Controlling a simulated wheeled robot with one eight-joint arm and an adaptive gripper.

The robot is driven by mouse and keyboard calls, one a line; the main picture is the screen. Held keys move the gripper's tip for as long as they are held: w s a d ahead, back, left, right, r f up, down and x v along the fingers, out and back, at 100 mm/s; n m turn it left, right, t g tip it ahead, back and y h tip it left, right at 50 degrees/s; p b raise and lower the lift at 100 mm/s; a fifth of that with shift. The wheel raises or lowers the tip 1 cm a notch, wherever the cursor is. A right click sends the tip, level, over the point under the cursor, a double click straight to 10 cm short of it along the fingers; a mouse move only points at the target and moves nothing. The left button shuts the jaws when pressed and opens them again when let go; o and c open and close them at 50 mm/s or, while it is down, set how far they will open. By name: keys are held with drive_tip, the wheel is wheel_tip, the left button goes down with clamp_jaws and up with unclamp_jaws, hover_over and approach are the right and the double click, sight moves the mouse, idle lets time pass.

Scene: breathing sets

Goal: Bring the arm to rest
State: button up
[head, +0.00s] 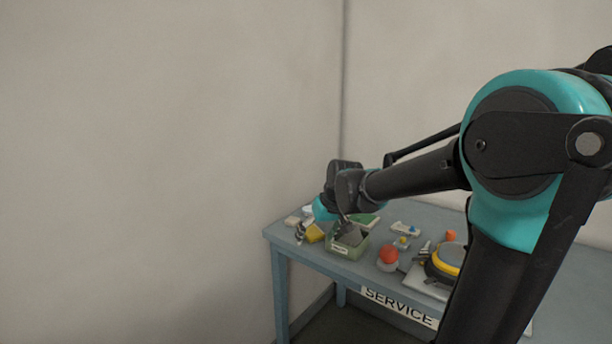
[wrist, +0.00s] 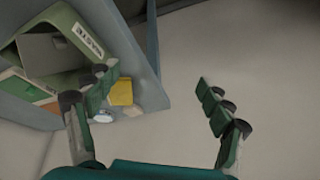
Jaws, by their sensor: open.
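My arm reaches from the right across the head view, out over a blue-grey table (head: 278,238). My gripper (wrist: 150,92) is open in the wrist view, with its two green and black fingers wide apart and nothing between their tips. In the head view the gripper is small and partly hidden by the wrist, near the table's left end. A green bin (head: 350,248) with a grey plate-like thing in it stands close to the gripper. The bin also shows at the upper left of the wrist view (wrist: 82,38).
A yellow block (head: 315,233) lies left of the bin; it also shows beside the left finger (wrist: 121,92). A red ball-like thing (head: 389,254) and a round black and yellow device (head: 445,262) stand to the right. A wall is behind the table. Floor shows beyond the table edge.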

drive_tip(key=s+d+f+m+h, duration=0.1)
drive_tip(key=s+d+f+m, duration=0.1)
drive_tip(key=s+d+f, duration=0.5)
drive_tip(key=s+d+f+m+h, duration=0.2)
drive_tip(key=s+d+f, duration=0.4)
drive_tip(key=s+d, duration=0.3)
drive_tip(key=s, duration=0.3)
drive_tip(key=shift+s+f+t, duration=0.3)
drive_tip(key=shift+s+f, duration=0.1)
